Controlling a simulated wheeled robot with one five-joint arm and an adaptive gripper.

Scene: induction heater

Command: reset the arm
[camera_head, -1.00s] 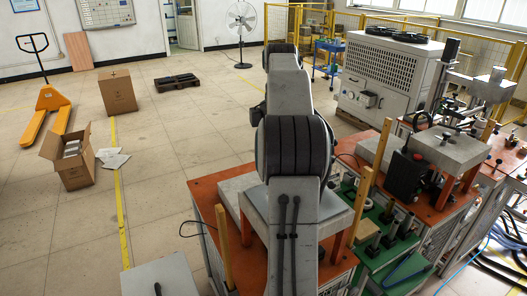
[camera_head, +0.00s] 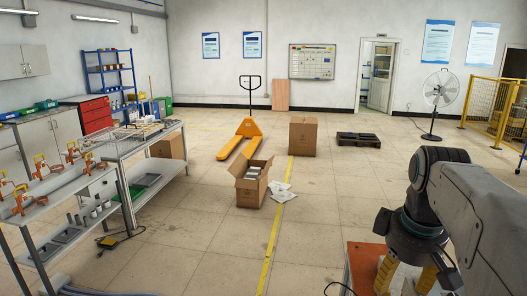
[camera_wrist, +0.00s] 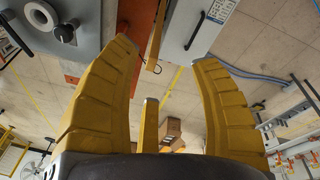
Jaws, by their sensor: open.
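My arm reaches in from the right edge in the head view, and its wrist points down. My gripper (camera_head: 405,280) shows there as yellow fingers below the dark wrist joint, cut off by the bottom edge. An orange-topped bench (camera_head: 362,262) lies by the fingers in the head view. I cannot tell how far above it they are.
A workbench with orange clamps (camera_head: 45,190) stands at left. An open cardboard box (camera_head: 252,190), a closed box (camera_head: 303,137), a yellow pallet jack (camera_head: 246,128) and a black pallet (camera_head: 358,139) stand on the floor. A fan (camera_head: 440,90) stands at back right. The middle floor is mostly clear.

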